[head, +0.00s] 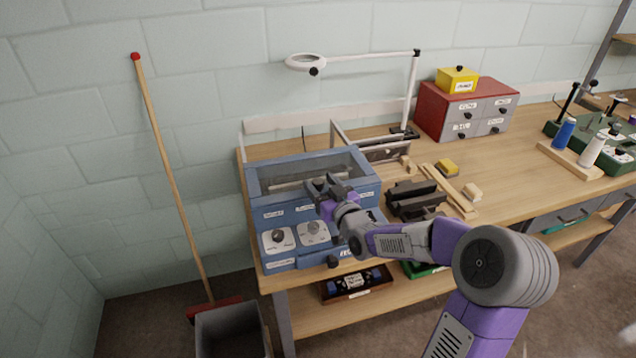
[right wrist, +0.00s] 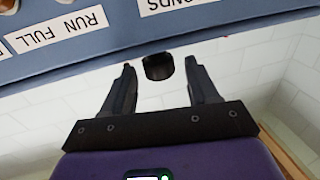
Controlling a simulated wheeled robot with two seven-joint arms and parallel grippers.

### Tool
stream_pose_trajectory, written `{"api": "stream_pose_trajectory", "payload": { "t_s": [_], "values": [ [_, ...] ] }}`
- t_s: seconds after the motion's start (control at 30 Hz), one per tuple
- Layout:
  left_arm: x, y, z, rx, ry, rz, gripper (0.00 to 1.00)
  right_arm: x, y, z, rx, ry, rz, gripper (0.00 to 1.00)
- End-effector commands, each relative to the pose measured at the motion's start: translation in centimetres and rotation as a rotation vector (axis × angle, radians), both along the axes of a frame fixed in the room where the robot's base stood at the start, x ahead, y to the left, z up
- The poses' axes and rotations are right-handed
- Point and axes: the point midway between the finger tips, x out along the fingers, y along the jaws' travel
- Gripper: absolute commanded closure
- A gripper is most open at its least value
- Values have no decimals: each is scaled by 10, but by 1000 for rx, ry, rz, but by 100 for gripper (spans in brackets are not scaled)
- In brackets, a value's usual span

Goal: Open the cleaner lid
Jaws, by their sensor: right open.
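The cleaner (head: 275,215) is a blue box with a see-through lid (head: 300,172) at the left end of the workbench. The lid looks closed. My right gripper (head: 329,184) is over the cleaner's front half, at the lid's front edge. In the right wrist view its two dark fingers (right wrist: 160,82) are apart and empty, with a dark round knob (right wrist: 158,66) just past and between the tips. I cannot tell if they touch it. The gripper hides that part of the cleaner in the head view. My left gripper is out of view.
Dials (head: 279,238) and labels sit on the cleaner's front panel. Dark blocks (head: 415,197) stand right of it, near my forearm. A lamp (head: 307,63) reaches over the back. A red drawer box (head: 465,108) is further right. A broom (head: 172,180) leans left.

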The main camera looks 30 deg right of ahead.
Motion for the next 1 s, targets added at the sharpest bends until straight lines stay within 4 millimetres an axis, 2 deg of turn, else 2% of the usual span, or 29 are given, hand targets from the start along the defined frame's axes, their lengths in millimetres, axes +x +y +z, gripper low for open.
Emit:
{"api": "stream_pose_trajectory", "payload": {
  "t_s": [0.17, 0.47, 0.83, 1.0],
  "values": [
    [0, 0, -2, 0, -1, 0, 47, 14, 0, 0, 1, 0, 0, 41],
    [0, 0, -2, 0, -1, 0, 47, 16, 0, 0, 0, 2, 0, 42],
    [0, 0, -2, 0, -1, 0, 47, 16, 0, 0, 0, 2, 0, 99],
    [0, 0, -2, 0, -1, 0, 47, 16, -2, 0, 1, 2, -2, 100]
  ]
}}
